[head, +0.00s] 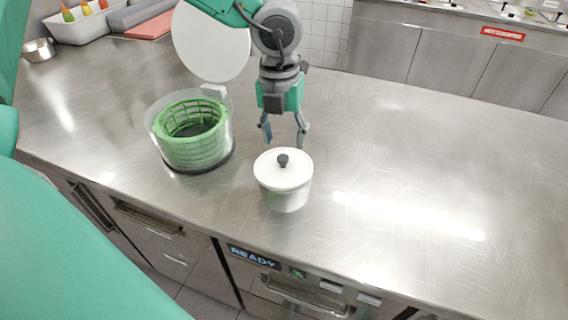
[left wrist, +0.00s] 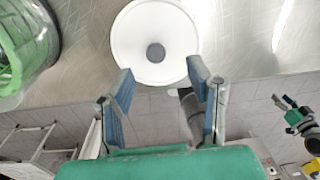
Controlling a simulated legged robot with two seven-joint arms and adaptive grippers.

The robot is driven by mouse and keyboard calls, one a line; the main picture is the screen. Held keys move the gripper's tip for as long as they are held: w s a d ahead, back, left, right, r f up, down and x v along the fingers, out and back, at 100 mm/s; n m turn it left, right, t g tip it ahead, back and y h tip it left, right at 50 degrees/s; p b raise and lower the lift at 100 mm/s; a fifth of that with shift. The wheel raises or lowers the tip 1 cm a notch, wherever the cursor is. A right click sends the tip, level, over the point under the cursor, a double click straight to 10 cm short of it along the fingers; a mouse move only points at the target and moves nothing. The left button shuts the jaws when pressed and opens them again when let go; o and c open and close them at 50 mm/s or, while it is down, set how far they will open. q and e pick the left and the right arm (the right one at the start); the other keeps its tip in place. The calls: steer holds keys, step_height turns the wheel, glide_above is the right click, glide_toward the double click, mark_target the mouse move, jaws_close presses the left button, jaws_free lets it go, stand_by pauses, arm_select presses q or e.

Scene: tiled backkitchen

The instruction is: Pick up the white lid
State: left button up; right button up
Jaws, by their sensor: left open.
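A clear container with a green basket (head: 190,135) stands left of the pot. A large white disc (head: 210,45) stands upright behind it. A white tray (head: 85,27) and metal bowl (head: 39,50) are at the back left. The counter (head: 430,150) to the right is clear.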

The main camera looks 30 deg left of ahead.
mark_target(282, 156)
arm_select(q)
steer(key=shift+w+f, duration=0.1)
steer(key=shift+f, duration=0.4)
steer(key=shift+s+f, duration=0.2)
steer(key=shift+f, duration=0.3)
steer(key=f, duration=0.4)
steer(key=shift+w+a+f, duration=0.15)
steer(key=shift+w+f, duration=0.05)
steer(key=shift+s, duration=0.1)
jaws_close()
